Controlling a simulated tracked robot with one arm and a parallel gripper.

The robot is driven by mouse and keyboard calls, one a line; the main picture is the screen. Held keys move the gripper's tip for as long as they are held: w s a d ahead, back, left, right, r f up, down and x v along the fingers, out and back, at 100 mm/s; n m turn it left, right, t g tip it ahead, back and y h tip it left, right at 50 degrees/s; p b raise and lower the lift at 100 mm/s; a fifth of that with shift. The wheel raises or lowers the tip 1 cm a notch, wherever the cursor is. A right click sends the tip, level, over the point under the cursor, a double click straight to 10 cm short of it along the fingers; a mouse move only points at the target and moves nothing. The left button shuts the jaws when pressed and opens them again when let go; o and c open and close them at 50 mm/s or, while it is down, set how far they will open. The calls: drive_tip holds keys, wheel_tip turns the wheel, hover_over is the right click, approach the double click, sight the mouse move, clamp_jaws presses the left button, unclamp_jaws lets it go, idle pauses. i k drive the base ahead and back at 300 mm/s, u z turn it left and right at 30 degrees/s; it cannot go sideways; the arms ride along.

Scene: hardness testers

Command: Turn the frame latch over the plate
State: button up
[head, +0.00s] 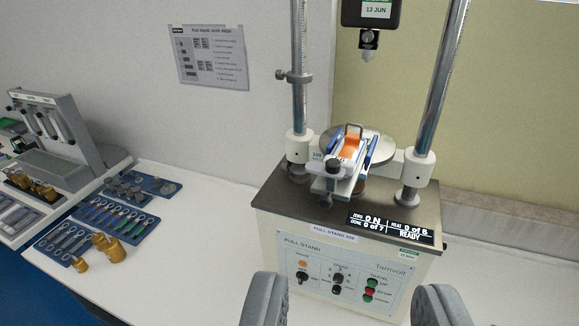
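A small clamping frame (340,170) with blue and white side rails sits in the middle of the pull stand (345,230), in front of a round metal disc (385,143). An orange plate (350,146) lies between the rails, with a dark wire loop standing at its back end. A dark knob or lever (332,164) shows at the frame's front; I cannot tell for sure that it is the latch, or which way it is turned. My gripper (351,303) is open and empty, with its two grey fingers wide apart below and in front of the stand.
Two upright columns (299,70) flank the frame, and a dark gauge head (371,12) with a hook hangs above. A display (384,226) reads READY. Blue trays of tools (110,218) and brass weights (108,247) lie left on the white bench (195,215).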

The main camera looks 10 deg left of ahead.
sight(332, 168)
drive_tip(key=i, duration=1)
drive_tip(key=u, duration=0.05)
drive_tip(key=k, duration=1.15)
drive_tip(key=u, duration=0.5)
drive_tip(key=i, duration=1.45)
drive_tip(key=z, duration=0.5)
